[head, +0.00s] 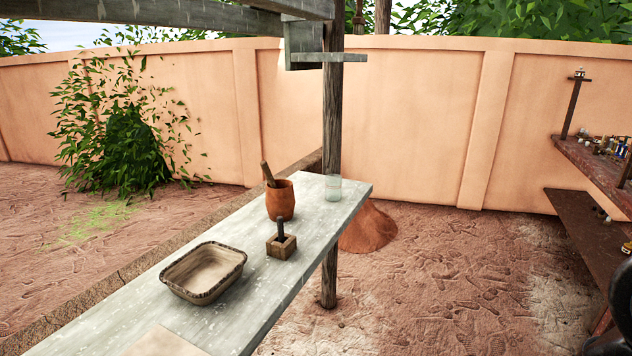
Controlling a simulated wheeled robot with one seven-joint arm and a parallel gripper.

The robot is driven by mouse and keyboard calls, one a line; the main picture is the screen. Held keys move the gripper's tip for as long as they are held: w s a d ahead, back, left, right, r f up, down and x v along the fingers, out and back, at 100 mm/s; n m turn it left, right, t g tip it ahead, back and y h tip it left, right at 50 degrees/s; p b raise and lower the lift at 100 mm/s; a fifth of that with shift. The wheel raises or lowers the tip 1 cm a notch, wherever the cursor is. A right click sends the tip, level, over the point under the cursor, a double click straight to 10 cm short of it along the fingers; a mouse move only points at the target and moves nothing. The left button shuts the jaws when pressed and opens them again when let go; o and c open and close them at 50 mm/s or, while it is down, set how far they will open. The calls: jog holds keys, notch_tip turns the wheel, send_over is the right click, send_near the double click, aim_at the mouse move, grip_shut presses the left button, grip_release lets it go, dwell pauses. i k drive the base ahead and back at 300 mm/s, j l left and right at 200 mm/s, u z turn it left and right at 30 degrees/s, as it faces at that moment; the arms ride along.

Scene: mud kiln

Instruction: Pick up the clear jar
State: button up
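The clear jar (333,188) stands upright near the far end of the long grey table (225,318). It is pale, see-through glass, just in front of a dark wooden post. A brown pot with a stick in it stands to its left. My gripper is not in view. A dark rounded piece at the lower right edge looks like part of my arm, but I cannot tell which part.
The brown pot (280,200), a small wooden box with a dark peg (281,246) and a rectangular basket (203,272) stand on the table. The wooden post (332,130) rises beside the table's far end. Shelves (590,170) with small items stand at right. Open dirt ground lies between.

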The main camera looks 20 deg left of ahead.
aim_at(333, 182)
jog(key=i+l+u, duration=0.15)
jog(key=i+u, duration=0.35)
jog(key=i+l+u, duration=0.3)
jog(key=u, duration=0.15)
jog(key=i+l+u, duration=0.35)
jog(key=l+u, duration=0.15)
jog(key=i+l+u, duration=0.2)
jog(key=l+u, duration=0.3)
jog(key=i+l+u, duration=0.2)
jog(key=l, duration=0.2)
jog(key=i+l+u, duration=0.2)
jog(key=l, duration=0.2)
jog(key=l+u, duration=0.2)
jog(key=l, duration=0.2)
jog(key=i+j, duration=0.2)
